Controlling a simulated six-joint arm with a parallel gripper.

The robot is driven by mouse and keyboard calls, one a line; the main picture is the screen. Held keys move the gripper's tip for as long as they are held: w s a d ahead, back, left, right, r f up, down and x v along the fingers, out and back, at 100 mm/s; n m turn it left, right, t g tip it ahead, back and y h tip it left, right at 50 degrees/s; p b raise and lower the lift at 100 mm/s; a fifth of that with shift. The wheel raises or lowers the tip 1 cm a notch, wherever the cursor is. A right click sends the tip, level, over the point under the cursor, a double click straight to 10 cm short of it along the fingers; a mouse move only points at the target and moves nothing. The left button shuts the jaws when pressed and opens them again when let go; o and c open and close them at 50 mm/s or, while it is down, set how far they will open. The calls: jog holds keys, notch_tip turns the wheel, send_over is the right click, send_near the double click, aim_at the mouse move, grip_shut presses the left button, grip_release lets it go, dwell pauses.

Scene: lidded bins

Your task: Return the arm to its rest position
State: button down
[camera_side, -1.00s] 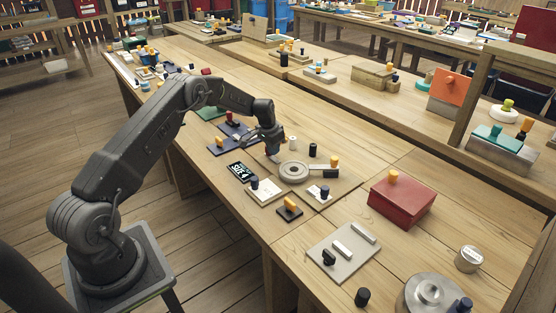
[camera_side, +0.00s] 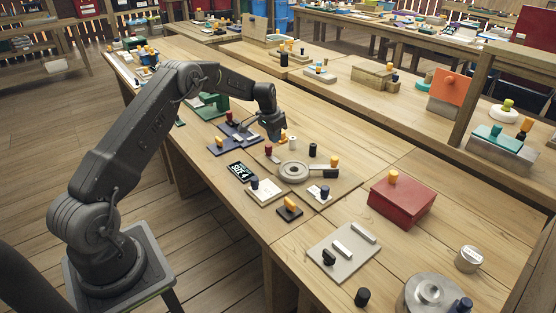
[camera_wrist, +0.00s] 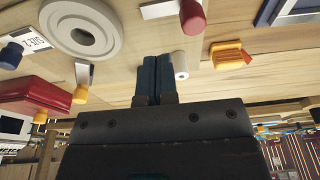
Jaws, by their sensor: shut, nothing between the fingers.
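My gripper (camera_side: 274,134) is above the near table, over the area left of the grey ring-shaped piece (camera_side: 294,171). In the wrist view the two fingers of my gripper (camera_wrist: 157,62) lie together, shut and empty. The ring-shaped piece (camera_wrist: 82,27) shows at the upper left there. A red-topped peg (camera_wrist: 192,17) and a small white cylinder (camera_wrist: 180,65) appear close beside the fingers in that picture. The side view shows the white cylinder (camera_side: 292,143) standing just right of my gripper.
A red box (camera_side: 401,201) with an orange knob sits toward the right of the table. A pale plate (camera_side: 343,252) with bars lies near the front edge. Several small knobbed blocks lie around the ring. Bare wood (camera_side: 300,110) lies behind my gripper.

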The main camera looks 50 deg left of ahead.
jog(key=shift+r, duration=0.75)
jog(key=s+d+r+t, duration=0.1)
jog(key=s+d+r, duration=0.5)
jog(key=d+r, duration=0.4)
jog(key=s+d+r+t, duration=0.1)
jog(key=s+d+r, duration=0.6)
jog(key=r, duration=0.5)
jog(key=s+d, duration=0.5)
jog(key=s, duration=0.7)
jog(key=s+d+t, duration=0.1)
jog(key=s+d, duration=0.4)
jog(key=s, duration=0.7)
jog(key=shift+r, duration=0.35)
